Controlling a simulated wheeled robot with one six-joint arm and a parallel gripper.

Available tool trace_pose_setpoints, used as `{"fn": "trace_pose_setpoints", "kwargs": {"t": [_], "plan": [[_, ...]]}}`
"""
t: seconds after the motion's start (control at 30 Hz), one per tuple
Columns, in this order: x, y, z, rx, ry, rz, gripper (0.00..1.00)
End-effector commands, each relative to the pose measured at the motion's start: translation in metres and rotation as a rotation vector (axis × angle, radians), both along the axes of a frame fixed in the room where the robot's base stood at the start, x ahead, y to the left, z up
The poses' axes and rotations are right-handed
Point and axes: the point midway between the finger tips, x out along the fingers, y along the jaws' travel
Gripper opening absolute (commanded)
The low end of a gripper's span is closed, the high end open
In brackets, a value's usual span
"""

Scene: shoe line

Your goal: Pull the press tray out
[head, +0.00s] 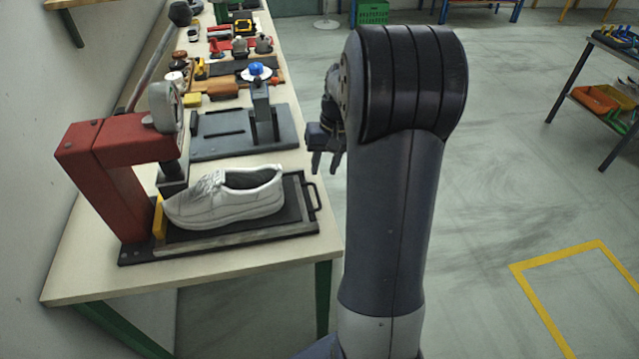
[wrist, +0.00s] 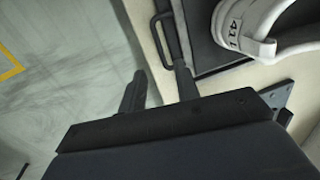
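The press tray (head: 292,212) is a dark flat tray lying in the base of the red press (head: 105,170), on the near part of the bench. A white shoe (head: 235,199) rests on it, toe toward the press. The tray's black loop handle (head: 314,196) is at its right end, by the bench edge; the handle also shows in the wrist view (wrist: 157,40). My gripper (head: 327,168) is open and empty, fingers pointing down, near the handle in the head view. In the wrist view its fingertips (wrist: 161,76) are parted, just below the handle and apparently not around it.
A grey fixture (head: 246,140) with an upright post stands behind the tray. Tools and small parts crowd the bench farther back. The floor (head: 520,170) to the right of the bench is open, with a yellow marked square (head: 580,255).

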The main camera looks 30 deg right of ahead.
Motion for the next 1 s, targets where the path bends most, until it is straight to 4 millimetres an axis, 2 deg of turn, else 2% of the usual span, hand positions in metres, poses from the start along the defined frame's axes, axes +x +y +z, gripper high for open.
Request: {"fn": "trace_pose_setpoints", "kwargs": {"t": [0.2,0.4,0.57,0.8,1.0], "plan": [[0.002,0.008,-0.043,0.002,0.004,0.002,0.31],[0.003,0.012,-0.07,0.001,0.003,0.002,0.31],[0.004,0.014,-0.078,-0.001,0.001,0.001,0.31],[0.004,0.014,-0.079,0.0,0.0,0.001,0.31],[0.004,0.014,-0.078,0.0,0.0,0.001,0.16]]}}
